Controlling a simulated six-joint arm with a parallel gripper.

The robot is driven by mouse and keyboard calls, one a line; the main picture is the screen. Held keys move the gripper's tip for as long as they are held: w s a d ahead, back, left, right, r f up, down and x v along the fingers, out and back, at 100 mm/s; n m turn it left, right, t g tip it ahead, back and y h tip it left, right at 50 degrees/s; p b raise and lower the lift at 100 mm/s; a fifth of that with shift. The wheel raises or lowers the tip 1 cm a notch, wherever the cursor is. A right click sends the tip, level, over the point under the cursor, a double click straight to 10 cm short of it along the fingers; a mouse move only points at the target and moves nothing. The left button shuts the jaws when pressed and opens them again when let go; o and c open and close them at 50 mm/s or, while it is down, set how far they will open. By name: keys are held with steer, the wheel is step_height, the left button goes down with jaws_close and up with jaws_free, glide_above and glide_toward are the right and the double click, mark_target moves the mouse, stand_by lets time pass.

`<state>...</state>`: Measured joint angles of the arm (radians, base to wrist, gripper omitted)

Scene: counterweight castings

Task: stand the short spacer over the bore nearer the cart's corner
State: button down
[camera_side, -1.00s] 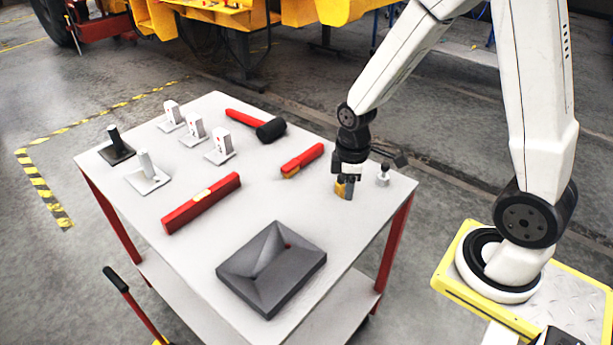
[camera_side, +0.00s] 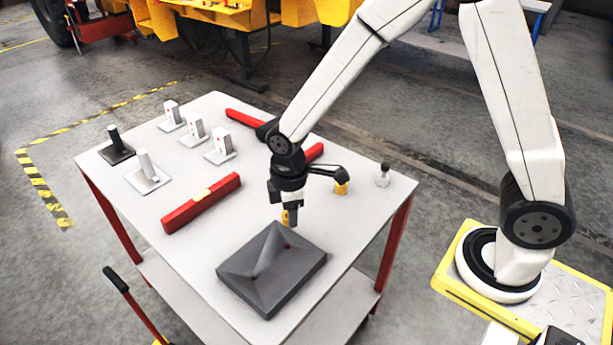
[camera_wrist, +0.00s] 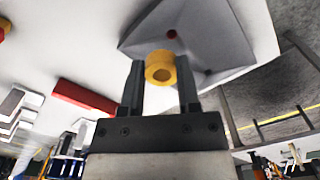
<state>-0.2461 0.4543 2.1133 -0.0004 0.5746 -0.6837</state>
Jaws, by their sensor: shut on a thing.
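My gripper (camera_side: 290,220) is shut on a yellow ring-shaped spacer (camera_side: 285,217), above the back edge of the dark grey casting (camera_side: 258,290) in the side view. The casting (camera_wrist: 215,30) has a faceted top with two bores. One bore (camera_side: 289,246) looks reddish and also shows in the wrist view (camera_wrist: 171,35). The other bore (camera_side: 254,277) is dark (camera_wrist: 207,72). A second yellow spacer (camera_side: 341,188) stands on the cart top. I cannot tell which spacer is shorter.
The cart top (camera_side: 215,255) also bears a red bar-like case (camera_side: 201,203), a mallet (camera_side: 245,119) and a red tool (camera_side: 315,152) partly behind my arm. Several white blocks on plates and two posts stand at the far left.

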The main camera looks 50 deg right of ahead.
mark_target(254, 267)
steer(key=a+n, duration=0.2)
steer(key=a, duration=0.9)
steer(key=shift+s+a+f+n, duration=0.2)
steer(key=shift+a+f+n, duration=0.05)
steer(key=shift+n, duration=0.05)
steer(key=shift+f, duration=0.1)
steer(key=shift+f, duration=2.45)
steer(key=shift+f, duration=0.45)
steer(key=shift+c, duration=1.2)
jaws_free()
steer(key=shift+r, duration=0.15)
step_height(254, 267, up, 8)
steer(key=shift+f, duration=0.2)
steer(key=shift+r, duration=0.1)
